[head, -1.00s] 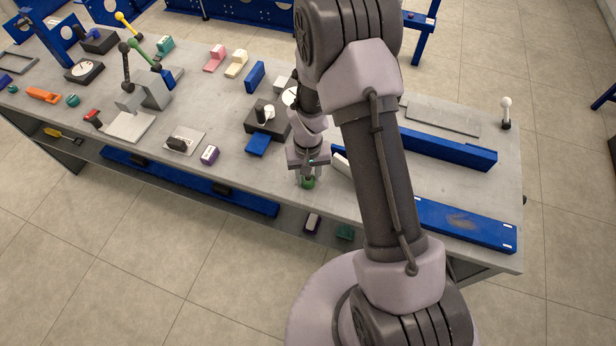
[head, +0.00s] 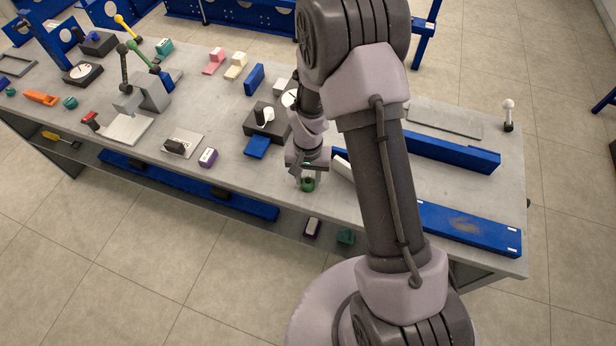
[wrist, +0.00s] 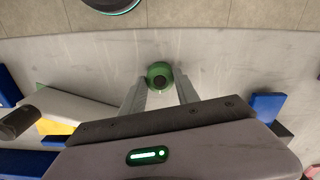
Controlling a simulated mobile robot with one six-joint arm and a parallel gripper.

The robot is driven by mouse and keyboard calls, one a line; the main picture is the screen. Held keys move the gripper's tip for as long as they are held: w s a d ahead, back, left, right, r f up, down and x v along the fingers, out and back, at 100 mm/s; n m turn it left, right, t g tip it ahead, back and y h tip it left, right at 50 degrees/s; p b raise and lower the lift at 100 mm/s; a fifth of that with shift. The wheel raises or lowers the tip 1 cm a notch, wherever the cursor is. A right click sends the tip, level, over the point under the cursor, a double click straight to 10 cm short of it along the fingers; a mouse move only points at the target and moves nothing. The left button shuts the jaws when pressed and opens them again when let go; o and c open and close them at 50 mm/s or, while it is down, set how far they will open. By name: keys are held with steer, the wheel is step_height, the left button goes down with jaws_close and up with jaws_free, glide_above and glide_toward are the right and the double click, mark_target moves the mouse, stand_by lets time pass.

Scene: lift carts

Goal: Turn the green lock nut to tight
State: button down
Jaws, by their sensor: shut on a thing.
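The green lock nut (head: 308,185) sits near the front edge of the workbench, below my gripper (head: 306,178). In the wrist view the round green nut (wrist: 160,70) has a dark centre. It lies between the tips of my two grey fingers (wrist: 160,82), which are shut on it from both sides. Any mark showing how tight the nut is cannot be made out.
A blue block (head: 257,147) and a dark fixture (head: 268,122) with a white-topped knob stand behind and left of my gripper. Long blue rails (head: 450,150) lie to the right.

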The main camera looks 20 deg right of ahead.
steer(key=c, duration=0.9)
jaws_free()
step_height(320, 180, up, 18)
steer(key=p, duration=0.5)
steer(key=shift+f, duration=0.25)
step_height(320, 180, up, 8)
steer(key=t+b, duration=0.2)
steer(key=b, duration=0.2)
glide_above(308, 181)
steer(key=s+a, duration=0.1)
steer(key=s, duration=0.4)
steer(key=s+a+r+t+y+b, duration=0.1)
steer(key=s+r+t+b, duration=0.1)
steer(key=s, duration=0.5)
steer(key=s+a+r+t+y+b, duration=0.1)
steer(key=s+r+b, duration=0.1)
steer(key=s, duration=0.5)
steer(key=shift+a+r+t+b, duration=0.35)
steer(key=shift+t, duration=0.05)
